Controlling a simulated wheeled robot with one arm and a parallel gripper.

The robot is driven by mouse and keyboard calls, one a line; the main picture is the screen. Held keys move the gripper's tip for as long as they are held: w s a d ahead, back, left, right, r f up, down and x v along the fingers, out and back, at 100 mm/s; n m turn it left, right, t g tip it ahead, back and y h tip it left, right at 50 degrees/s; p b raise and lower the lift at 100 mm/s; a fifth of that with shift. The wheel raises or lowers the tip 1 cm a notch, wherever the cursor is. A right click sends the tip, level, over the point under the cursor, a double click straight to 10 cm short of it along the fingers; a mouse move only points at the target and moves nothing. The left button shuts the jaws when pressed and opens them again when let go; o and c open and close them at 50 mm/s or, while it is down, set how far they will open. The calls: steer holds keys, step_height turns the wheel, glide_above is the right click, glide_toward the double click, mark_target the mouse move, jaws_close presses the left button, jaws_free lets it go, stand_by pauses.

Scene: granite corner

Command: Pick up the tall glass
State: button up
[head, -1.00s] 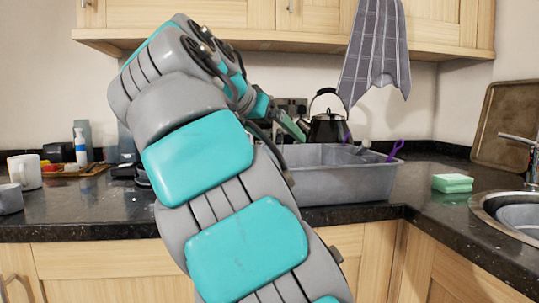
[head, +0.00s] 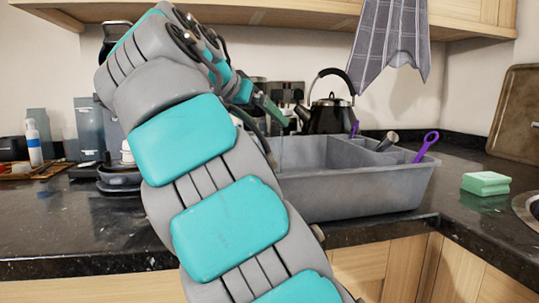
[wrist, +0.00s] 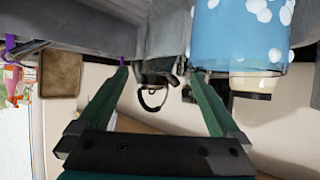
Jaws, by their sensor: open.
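No clear tall glass shows in the head view, where my arm hides part of the counter. In the wrist view, which looks upside down, a light blue vessel with white dots (wrist: 243,32) stands large at the top right, cut by the frame edge. It may be the glass, but I cannot tell for sure. My gripper (wrist: 160,73) is open, with nothing between its green fingers. The right finger's tip is beside the blue vessel's edge in the picture; I cannot tell if they touch. The gripper (head: 284,117) also shows in the head view near the grey tub.
The grey tub (head: 350,190) stands on the dark counter (head: 90,235), with a purple-handled utensil (head: 427,145) in it. A black kettle (head: 325,115) is behind. A green sponge (head: 486,183) lies right. A white-and-blue bottle (head: 33,145) and dark canisters (head: 88,125) stand left.

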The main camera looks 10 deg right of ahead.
mark_target(270, 129)
steer(key=shift+a+f+x, duration=0.1)
steer(key=shift+x, duration=1.25)
steer(key=shift+a+f+x, duration=0.15)
steer(key=shift+x, duration=1.15)
steer(key=shift+c, duration=0.2)
jaws_close()
